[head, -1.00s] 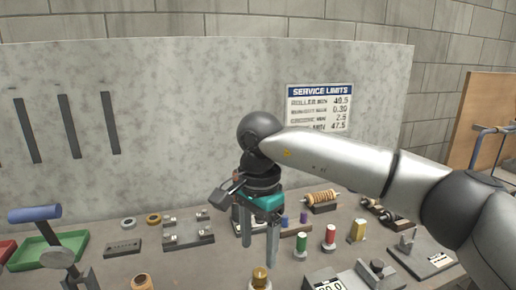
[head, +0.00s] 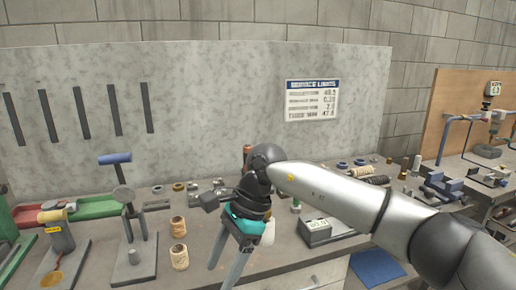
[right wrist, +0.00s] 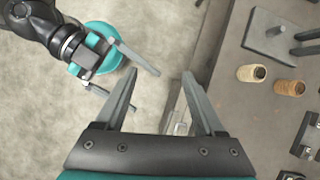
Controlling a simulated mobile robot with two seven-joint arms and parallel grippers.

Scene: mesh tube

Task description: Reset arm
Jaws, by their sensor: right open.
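My right gripper (head: 220,276) hangs at the bench's front edge in the head view, fingers pointing down and apart. In the right wrist view its fingers (right wrist: 160,74) are spread with nothing between them, over the floor beside the bench. My left gripper (right wrist: 137,90) shows at the upper left of the right wrist view, fingers apart and empty, over the floor. It is not in the head view.
The bench (head: 275,258) holds two spools (head: 179,257), a blue-topped stand (head: 130,215), and a display box (head: 328,232) near the right forearm. A grey panel (head: 220,110) stands behind. A blue mat (head: 377,268) lies on the floor.

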